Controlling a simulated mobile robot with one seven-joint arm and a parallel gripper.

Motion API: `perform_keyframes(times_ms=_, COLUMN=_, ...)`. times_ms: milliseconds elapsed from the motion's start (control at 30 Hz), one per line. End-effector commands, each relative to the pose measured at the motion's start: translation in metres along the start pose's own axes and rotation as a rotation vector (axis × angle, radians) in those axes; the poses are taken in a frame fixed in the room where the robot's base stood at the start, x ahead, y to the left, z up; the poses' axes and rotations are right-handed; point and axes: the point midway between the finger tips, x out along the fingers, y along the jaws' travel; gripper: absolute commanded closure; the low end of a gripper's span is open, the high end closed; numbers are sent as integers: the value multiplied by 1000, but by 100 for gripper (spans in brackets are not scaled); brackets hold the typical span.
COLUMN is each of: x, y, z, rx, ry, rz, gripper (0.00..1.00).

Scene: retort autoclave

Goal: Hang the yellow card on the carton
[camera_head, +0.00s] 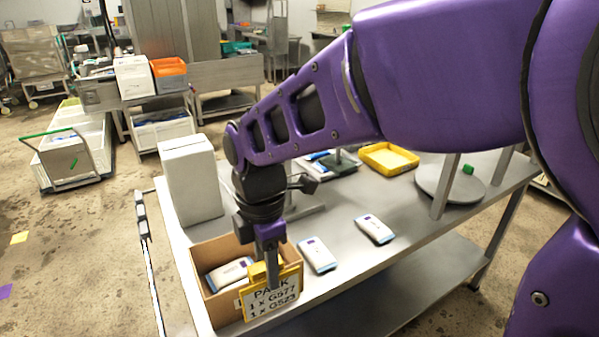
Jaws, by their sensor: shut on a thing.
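The yellow card (271,302) has a white face with black lettering that reads PACK, 1 x G577, 1 x G523. It is upright at the front right side of the open brown carton (202,288). My gripper (271,284) points down and is shut on the card's upper part. The card covers part of the carton's wall, and whether it hooks over the rim or is only held there I cannot tell. A white pouch (229,273) with a dark label lies inside the carton.
Two similar pouches (318,255) (375,229) lie on the steel table (352,262) right of the carton. A white box (191,180) stands behind the carton. A yellow tray (389,158) and a round turntable (432,186) are farther back. The table's front right is clear.

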Motion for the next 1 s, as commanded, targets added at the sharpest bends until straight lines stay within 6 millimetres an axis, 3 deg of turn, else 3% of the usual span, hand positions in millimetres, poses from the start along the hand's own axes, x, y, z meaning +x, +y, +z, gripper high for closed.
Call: perform_keyframes(times_ms=1000, x=44, y=68, z=1, rx=2, ry=1, rz=-7, gripper=100)
